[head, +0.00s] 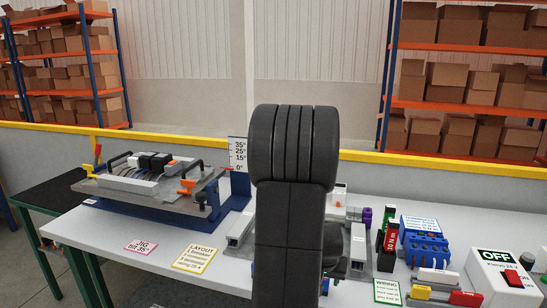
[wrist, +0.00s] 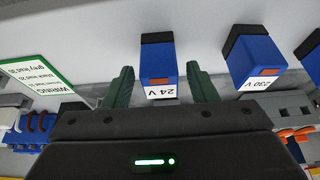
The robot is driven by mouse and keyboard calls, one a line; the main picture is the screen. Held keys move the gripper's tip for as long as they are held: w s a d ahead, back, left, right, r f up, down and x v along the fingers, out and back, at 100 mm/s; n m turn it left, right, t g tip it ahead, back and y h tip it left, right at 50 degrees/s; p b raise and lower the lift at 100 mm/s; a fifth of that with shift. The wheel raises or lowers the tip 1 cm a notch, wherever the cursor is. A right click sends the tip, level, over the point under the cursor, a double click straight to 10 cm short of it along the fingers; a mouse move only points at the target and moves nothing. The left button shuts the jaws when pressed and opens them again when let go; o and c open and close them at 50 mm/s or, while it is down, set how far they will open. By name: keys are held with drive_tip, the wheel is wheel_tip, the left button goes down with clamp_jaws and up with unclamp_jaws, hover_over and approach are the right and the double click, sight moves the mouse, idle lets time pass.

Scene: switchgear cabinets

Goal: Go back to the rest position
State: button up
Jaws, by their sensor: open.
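My gripper (wrist: 160,72) shows in the wrist view with its two green fingers spread apart. A blue block with a black end and a "24 V" label (wrist: 158,63) appears between the fingers, with a gap on each side. I cannot tell how far it is from them in depth. A second blue block, labelled "230 V" (wrist: 250,62), is to the right. In the head view my dark arm stands upright in the middle and the gripper itself is hidden.
On the white table (head: 120,225), a tilted jig (head: 150,183) with modules stands left. Right are a blue holder (head: 424,242), a WIRING card (head: 387,291) and an OFF switch box (head: 503,278). The WIRING card also shows in the wrist view (wrist: 40,78). Shelves stand behind a low wall.

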drive_tip(key=shift+x, duration=1.1)
drive_tip(key=shift+s+r, duration=0.1)
drive_tip(key=shift+r, duration=0.15)
